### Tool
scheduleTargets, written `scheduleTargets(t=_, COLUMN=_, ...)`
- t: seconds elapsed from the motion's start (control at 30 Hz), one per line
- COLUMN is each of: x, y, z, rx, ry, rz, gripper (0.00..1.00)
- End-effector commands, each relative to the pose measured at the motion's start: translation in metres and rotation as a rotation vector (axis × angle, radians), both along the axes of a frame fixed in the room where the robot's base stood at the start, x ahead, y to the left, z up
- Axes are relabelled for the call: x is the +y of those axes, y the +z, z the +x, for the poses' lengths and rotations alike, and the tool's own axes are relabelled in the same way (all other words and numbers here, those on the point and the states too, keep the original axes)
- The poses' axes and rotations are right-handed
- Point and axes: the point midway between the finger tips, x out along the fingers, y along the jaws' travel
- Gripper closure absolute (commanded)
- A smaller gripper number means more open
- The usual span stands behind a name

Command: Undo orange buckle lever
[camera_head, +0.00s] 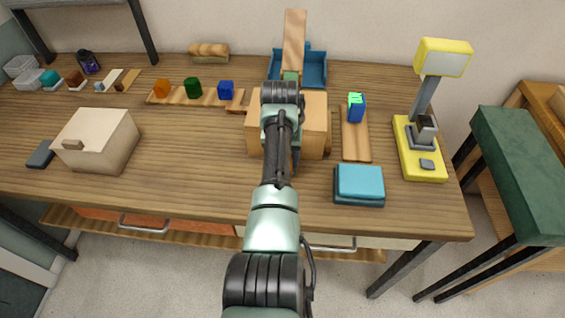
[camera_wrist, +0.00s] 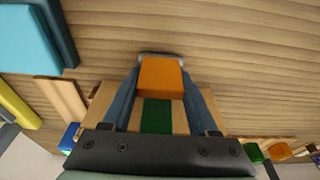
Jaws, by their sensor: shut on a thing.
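The orange buckle lever (camera_wrist: 160,76) shows in the wrist view as an orange block above a green strap (camera_wrist: 156,116). My gripper (camera_wrist: 161,70) has its two fingers on either side of the orange lever and is shut on it. The strap lies over a light wooden box (camera_head: 314,125), which stands on the workbench in the head view. There my own arm covers the middle of the box and hides the lever and fingertips. I cannot tell the lever's exact angle.
A teal box (camera_head: 359,184) and a plank with a blue block (camera_head: 356,108) stand right of the wooden box, with a yellow device (camera_head: 425,165) beyond. A blue tray (camera_head: 314,69) is behind. Coloured blocks on a rack (camera_head: 193,90) are left.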

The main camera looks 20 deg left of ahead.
Motion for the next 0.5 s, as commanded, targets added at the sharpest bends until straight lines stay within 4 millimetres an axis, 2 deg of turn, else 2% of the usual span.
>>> scheduleTargets(t=0.5, x=0.0004, y=-0.0013, z=0.0013, rx=0.044, ry=0.0, rz=-0.011, gripper=0.96)
